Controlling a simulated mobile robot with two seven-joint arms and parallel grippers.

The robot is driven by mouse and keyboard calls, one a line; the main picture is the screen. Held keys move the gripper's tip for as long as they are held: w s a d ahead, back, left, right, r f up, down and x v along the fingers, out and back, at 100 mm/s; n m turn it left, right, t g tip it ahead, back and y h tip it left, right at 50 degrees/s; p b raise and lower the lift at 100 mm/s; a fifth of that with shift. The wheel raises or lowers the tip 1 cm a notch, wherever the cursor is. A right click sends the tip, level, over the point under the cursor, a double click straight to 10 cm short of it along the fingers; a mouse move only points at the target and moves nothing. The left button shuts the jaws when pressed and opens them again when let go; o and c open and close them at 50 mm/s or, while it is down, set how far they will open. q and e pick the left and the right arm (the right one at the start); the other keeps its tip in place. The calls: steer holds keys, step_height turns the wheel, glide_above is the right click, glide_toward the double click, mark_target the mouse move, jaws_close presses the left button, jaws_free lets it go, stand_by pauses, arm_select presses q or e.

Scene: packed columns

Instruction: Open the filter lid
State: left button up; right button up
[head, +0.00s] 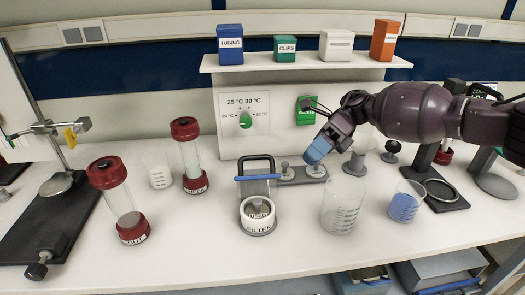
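The filter (258,226) is a round white cup on a grey base, labelled FILTER, on the white bench near the middle. Its top shows open, with a dark piece marked with a label inside. A grey plate with a blue bar (257,177) and a dark loop stands upright behind the cup; it looks like the lid, raised. My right gripper (318,152) is behind and right of the filter, above a grey fixture and apart from the filter. Its blue end points down-left; whether the fingers are parted is unclear. My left gripper is out of view.
Two red-capped columns (187,155) (120,200) stand left, near a clear beaker (159,176) and a stand. Right of the filter are a large beaker (342,207) and one with blue liquid (405,202). A shelf (300,65) with boxes hangs behind.

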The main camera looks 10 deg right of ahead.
mark_target(260, 157)
step_height(260, 157, up, 3)
steer(key=w+a+m+t+y, duration=0.2)
steer(key=w+a+y, duration=0.1)
steer(key=y, duration=0.1)
steer(key=p+x, duration=0.1)
steer(key=x, duration=0.9)
steer(key=shift+s+a+f, duration=0.1)
steer(key=shift+s+f, duration=0.1)
steer(key=shift+s, duration=0.05)
steer(key=shift+c, duration=0.3)
jaws_close()
